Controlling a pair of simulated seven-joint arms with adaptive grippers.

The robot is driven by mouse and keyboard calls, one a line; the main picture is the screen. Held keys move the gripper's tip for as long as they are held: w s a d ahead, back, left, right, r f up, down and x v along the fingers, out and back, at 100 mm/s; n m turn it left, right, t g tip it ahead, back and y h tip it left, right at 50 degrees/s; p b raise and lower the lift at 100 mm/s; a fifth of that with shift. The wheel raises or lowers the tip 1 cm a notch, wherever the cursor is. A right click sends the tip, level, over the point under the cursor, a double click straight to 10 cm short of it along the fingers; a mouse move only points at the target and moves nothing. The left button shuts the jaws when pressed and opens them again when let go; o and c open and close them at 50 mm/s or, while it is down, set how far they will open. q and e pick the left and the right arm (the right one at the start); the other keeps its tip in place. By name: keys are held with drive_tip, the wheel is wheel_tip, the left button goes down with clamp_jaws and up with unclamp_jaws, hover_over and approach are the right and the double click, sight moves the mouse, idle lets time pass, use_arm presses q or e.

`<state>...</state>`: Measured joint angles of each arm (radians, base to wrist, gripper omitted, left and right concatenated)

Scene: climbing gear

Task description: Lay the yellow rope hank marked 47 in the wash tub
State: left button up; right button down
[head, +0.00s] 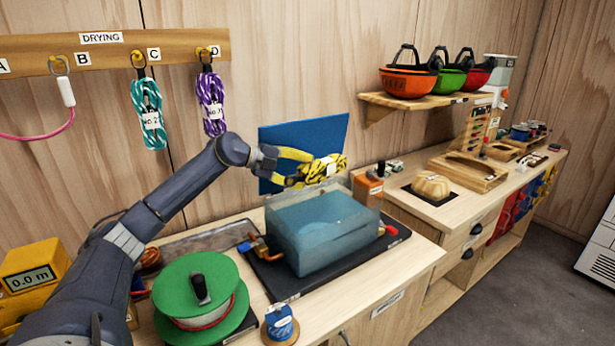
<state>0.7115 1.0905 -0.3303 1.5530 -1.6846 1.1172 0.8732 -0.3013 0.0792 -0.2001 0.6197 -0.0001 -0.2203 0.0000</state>
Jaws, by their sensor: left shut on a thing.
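The yellow rope hank (326,169), with dark flecks and a white label, is in my left gripper (300,169). The label's marking is too small to read. My left gripper is shut on the hank's left end and holds it above the back of the wash tub (322,243). The tub is a clear box of blue water on a black mat. The hank appears to be above the rim and out of the water; the exact gap cannot be told. My right gripper is not in view.
A blue panel (304,150) stands behind the tub. A green reel (197,285) and a small blue spool (280,322) stand at the front left. An orange box (368,187) is to the right. Teal (148,112) and purple (211,103) hanks hang on the drying rail (105,55).

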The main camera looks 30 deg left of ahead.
use_arm(q)
drive_tip(key=shift+w+d+r, duration=0.15)
drive_tip(key=shift+w+d, duration=0.1)
drive_tip(key=shift+d, duration=0.2)
drive_tip(key=shift+d+f, duration=0.25)
drive_tip(key=shift+f, duration=2.6)
drive_tip(key=o, duration=1.6)
drive_tip(key=shift+s, duration=0.1)
drive_tip(key=shift+w+a+r+v, duration=0.1)
drive_tip(key=shift+w+r+v, duration=0.2)
drive_tip(key=shift+v, duration=1.25)
drive_tip(key=shift+w+a+r+v, duration=0.15)
drive_tip(key=shift+r+v, duration=0.1)
drive_tip(key=shift+v, duration=1.3)
drive_tip(key=shift+w+a+r+v, duration=0.1)
drive_tip(key=shift+w+r+v, duration=0.2)
drive_tip(key=shift+v, duration=1.25)
